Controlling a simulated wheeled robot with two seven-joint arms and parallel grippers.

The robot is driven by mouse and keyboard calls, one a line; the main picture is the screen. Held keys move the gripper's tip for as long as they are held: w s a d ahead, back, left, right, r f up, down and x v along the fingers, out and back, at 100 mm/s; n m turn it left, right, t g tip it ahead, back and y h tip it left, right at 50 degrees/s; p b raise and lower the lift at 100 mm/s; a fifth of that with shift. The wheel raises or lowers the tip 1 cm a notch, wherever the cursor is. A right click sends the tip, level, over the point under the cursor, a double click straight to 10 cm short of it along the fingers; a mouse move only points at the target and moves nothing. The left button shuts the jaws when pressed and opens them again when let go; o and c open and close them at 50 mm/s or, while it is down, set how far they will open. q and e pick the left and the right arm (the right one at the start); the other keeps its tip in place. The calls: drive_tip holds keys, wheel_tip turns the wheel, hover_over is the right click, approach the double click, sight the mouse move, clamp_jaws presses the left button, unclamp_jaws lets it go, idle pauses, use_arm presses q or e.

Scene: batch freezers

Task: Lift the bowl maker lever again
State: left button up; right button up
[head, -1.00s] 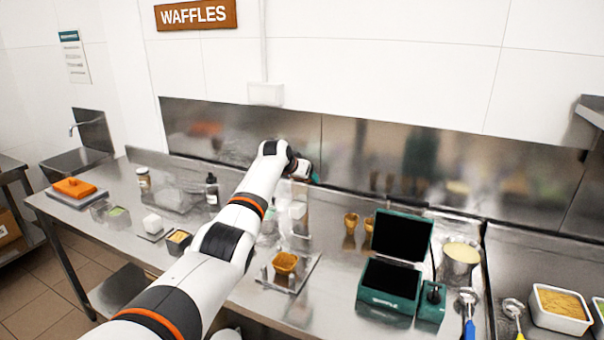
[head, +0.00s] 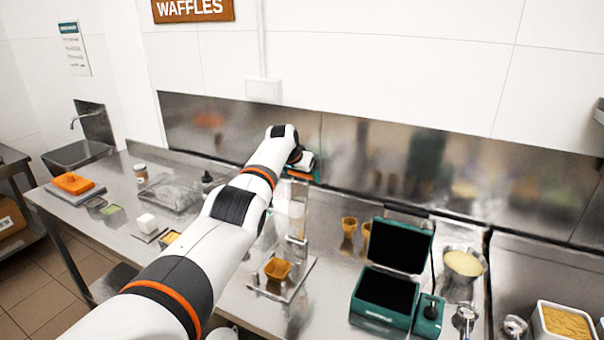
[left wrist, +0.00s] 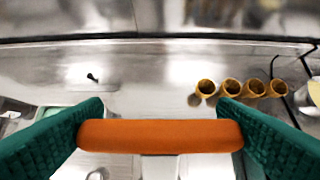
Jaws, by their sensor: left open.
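The bowl maker (head: 297,215) is a clear upright stand on a metal base plate, with a brown waffle bowl (head: 277,269) on the plate. Its orange lever handle (head: 299,174) is at the top, beside my left gripper (head: 308,163). In the left wrist view the orange handle (left wrist: 160,136) spans the gap between the green fingers of my left gripper (left wrist: 160,128). These fingers are open, one at each end of the handle; I cannot tell whether they touch it. My right gripper is not in view.
A green waffle iron (head: 383,300) stands open to the right, with a batter pot (head: 463,262) beyond it. Waffle cones (head: 348,228) stand behind; several show in the left wrist view (left wrist: 231,89). The steel backsplash (head: 385,155) is close behind my gripper.

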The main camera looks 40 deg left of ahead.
use_arm(q)
drive_tip(key=o, duration=0.4)
drive_tip(key=shift+f, duration=0.3)
drive_tip(key=shift+r, duration=0.2)
drive_tip(key=shift+s+r, duration=0.45)
drive_tip(key=shift+r, duration=0.15)
drive_tip(key=shift+b+v, duration=1.55)
drive_tip(key=shift+v, duration=3.6)
drive_tip(key=shift+d, duration=0.1)
